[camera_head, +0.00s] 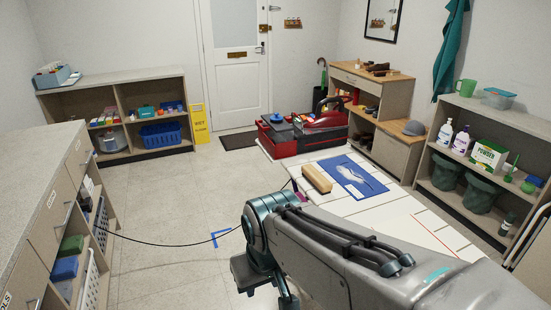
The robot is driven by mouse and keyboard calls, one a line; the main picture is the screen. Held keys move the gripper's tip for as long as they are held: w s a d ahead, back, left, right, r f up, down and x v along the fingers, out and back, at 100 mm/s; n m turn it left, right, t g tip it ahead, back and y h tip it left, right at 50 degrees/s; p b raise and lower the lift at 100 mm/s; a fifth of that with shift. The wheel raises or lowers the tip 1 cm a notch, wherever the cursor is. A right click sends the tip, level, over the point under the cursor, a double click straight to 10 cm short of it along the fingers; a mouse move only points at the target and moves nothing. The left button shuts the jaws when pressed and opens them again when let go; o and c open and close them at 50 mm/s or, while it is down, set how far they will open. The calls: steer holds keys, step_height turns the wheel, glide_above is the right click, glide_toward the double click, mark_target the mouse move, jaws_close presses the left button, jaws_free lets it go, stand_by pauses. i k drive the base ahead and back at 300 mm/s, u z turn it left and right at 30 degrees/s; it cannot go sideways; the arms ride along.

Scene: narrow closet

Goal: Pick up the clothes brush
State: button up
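A tan wooden block-shaped brush (317,180), which looks like the clothes brush, lies on a pale, line-marked surface (408,207) right of the picture's middle. It lies at a slant, just left of a blue mat (352,187). My arm reaches in from the lower right, below the brush in the picture. My gripper (266,288) hangs at the arm's left end, apart from the brush. Its dark parts are small and partly hidden by the arm, so its opening is unclear. I see nothing held in it.
A red machine (306,136) stands behind the pale surface. A low shelf (455,199) with bottles and green buckets is at right. A grey-topped cabinet (40,165) is at left. A black cable (165,243) crosses the floor area. Open floor lies at centre left.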

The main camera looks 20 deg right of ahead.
mark_target(323, 185)
steer(key=i, duration=2.95)
steer(key=z, duration=3.7)
